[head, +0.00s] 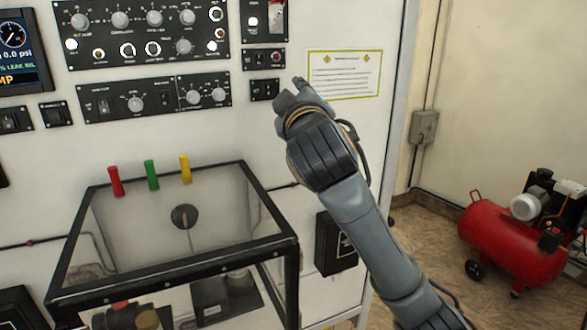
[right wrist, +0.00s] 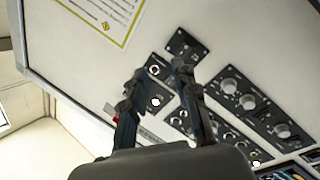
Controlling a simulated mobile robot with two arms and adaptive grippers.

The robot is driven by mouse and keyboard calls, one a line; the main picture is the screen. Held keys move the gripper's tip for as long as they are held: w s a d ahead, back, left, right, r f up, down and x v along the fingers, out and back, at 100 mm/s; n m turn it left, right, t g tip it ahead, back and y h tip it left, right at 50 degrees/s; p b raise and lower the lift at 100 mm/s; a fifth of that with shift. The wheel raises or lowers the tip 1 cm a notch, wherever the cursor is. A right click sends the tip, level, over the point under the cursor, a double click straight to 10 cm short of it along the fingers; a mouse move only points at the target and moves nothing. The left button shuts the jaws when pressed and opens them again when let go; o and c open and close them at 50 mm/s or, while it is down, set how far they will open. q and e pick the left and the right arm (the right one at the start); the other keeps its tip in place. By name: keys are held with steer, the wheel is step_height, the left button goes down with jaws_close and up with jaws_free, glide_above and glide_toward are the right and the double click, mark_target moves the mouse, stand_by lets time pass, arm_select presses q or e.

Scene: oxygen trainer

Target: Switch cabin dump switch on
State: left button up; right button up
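The labels are too small to read, so I cannot tell which control is the cabin dump switch. Small black switch panels sit on the white wall panel: one with a rocker (head: 264,89), one above it (head: 263,59), and a taller one with a red-and-white part (head: 264,20). My right gripper (head: 290,90) is in front of the wall, just right of the lowest of these. In the right wrist view its two fingers (right wrist: 157,70) are apart, with part of the small panels showing between and beyond them. It holds nothing. My left gripper is not in view.
A clear-topped box with a black frame (head: 170,275) stands below, with red, green and yellow handles (head: 151,174) behind it. Wide knob panels (head: 155,98) lie left of the gripper. A yellow-edged notice (head: 345,75) is to its right. A red compressor (head: 515,240) stands on the floor.

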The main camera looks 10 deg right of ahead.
steer(key=w+d+f+g+b, duration=0.1)
steer(key=w+f, duration=0.6)
steer(key=f, duration=1)
steer(key=shift+f+m+g, duration=0.2)
steer(key=shift+m+g, duration=0.2)
steer(key=shift+g, duration=0.5)
